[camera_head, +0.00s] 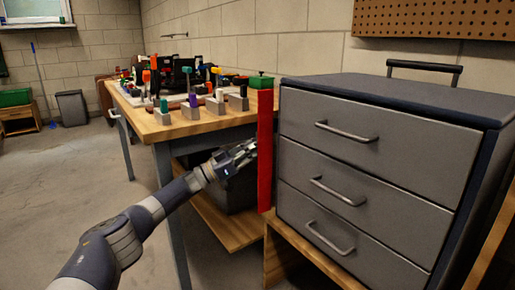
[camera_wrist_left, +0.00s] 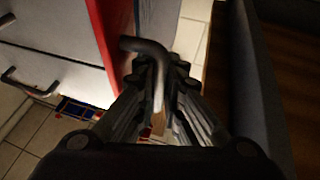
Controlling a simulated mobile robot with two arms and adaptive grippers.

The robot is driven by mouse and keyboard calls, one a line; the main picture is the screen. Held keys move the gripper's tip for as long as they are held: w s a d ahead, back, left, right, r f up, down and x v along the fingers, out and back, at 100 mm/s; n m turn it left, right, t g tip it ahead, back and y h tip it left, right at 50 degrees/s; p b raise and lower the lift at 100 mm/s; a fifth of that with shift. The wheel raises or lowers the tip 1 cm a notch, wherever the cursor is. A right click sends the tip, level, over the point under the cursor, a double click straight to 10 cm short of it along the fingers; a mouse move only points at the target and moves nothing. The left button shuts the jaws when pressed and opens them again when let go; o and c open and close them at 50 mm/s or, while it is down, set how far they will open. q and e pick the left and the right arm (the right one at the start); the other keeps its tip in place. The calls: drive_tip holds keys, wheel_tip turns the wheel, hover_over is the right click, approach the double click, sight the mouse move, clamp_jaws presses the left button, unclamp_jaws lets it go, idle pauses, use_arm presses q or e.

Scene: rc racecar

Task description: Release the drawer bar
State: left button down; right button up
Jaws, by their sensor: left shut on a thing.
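The red drawer bar (camera_head: 265,150) stands upright along the left edge of the grey drawer cabinet (camera_head: 365,175). In the left wrist view the bar (camera_wrist_left: 114,30) is at the upper left, with a dark bent handle (camera_wrist_left: 146,46) beside it. My left gripper (camera_head: 248,150) reaches the bar from the left at about mid height. In the wrist view its fingers (camera_wrist_left: 160,95) are closed around the handle's bent end. The cabinet's drawers look shut, and the bar does not cross their front handles. My right gripper is in neither view.
A wooden workbench (camera_head: 180,125) with several tools in small holders stands left of the cabinet. A dark bin (camera_head: 230,190) sits on its lower shelf, below my left gripper. The cabinet rests on a wooden stand (camera_head: 290,245). Open floor (camera_head: 60,190) lies at the left.

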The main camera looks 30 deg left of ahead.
use_arm(q)
drive_tip(key=c, duration=2)
unclamp_jaws()
drive_tip(key=shift+o, duration=0.2)
